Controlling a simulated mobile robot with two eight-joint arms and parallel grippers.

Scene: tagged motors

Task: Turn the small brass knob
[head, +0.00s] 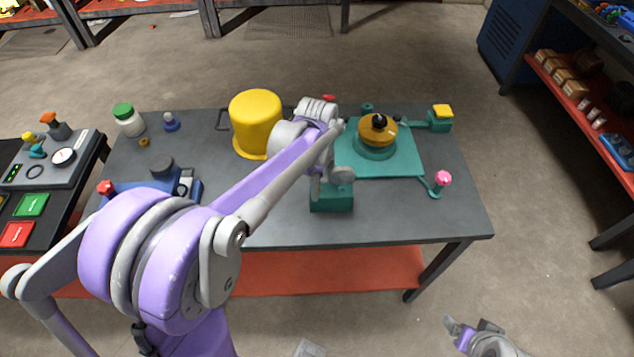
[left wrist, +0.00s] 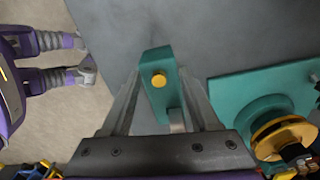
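The small brass knob (left wrist: 159,79) is a round yellow disc on the face of a teal block (left wrist: 157,59). In the head view the teal block (head: 331,201) stands near the table's front edge, and the knob cannot be made out there. My left gripper (left wrist: 160,80) is over the block, its two grey fingers apart on either side of it. I cannot tell whether they touch it. In the head view my left gripper (head: 333,177) partly covers the block. My right gripper (head: 459,328) is low at the right, off the table, and its opening is unclear.
A teal plate (head: 400,160) behind and right of the block carries a golden wheel (head: 378,131). A pink knob (head: 443,178) and a yellow button (head: 442,111) stand beside it. A yellow drum (head: 256,120) stands behind my left arm. The table's (head: 420,222) front right is clear.

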